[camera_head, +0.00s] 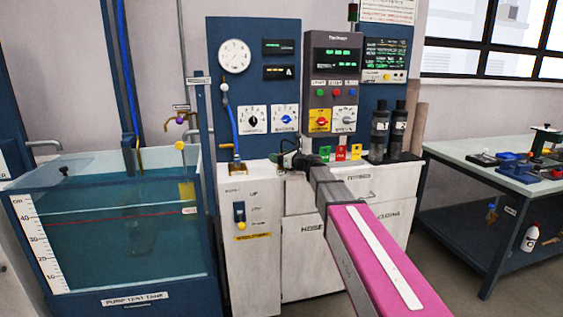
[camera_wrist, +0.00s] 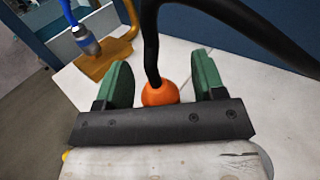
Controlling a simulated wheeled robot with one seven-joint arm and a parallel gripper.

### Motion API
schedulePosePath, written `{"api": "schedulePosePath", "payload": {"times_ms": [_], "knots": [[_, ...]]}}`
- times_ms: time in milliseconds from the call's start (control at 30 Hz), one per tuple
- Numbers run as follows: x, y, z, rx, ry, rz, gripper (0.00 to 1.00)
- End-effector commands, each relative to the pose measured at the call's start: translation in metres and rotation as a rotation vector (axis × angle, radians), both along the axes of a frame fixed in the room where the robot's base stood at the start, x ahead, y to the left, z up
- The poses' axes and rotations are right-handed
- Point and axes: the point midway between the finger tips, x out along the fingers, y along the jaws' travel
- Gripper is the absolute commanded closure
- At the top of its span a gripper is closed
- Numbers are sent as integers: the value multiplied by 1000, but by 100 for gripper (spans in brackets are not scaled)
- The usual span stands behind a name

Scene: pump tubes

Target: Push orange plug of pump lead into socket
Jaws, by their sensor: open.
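The orange plug (camera_wrist: 160,94) shows in the wrist view as a rounded orange body with a thick black lead (camera_wrist: 151,45) rising from it. My gripper (camera_wrist: 160,65) is open, with one green finger on each side of the plug and a visible gap to both. The plug's lower part is hidden behind the dark gripper body. In the head view my gripper (camera_head: 288,160) is over the white bench top, in front of the control panel; the plug is too small to make out there. I cannot pick out the socket in either view.
A blue hose with a grey connector (camera_wrist: 86,42) meets a brown block (camera_wrist: 103,62) left of my gripper. Dark cylinders (camera_head: 380,130) and small coloured blocks (camera_head: 340,153) stand to the right on the bench. The water tank (camera_head: 120,225) is at left.

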Motion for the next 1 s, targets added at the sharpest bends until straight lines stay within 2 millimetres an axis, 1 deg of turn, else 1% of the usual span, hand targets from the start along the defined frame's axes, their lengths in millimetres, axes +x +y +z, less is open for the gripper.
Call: {"api": "schedulePosePath", "payload": {"times_ms": [200, 267, 300, 367, 400, 767, 867, 1000], "knots": [[0, 1, 0, 0, 0, -1, 37], [0, 1, 0, 0, 0, -1, 57], [0, 1, 0, 0, 0, -1, 70], [0, 1, 0, 0, 0, -1, 89], [0, 1, 0, 0, 0, -1, 91], [0, 0, 2, -1, -1, -1, 91], [0, 0, 8, 0, -2, -1, 91], [0, 0, 22, 0, -2, -1, 91]]}}
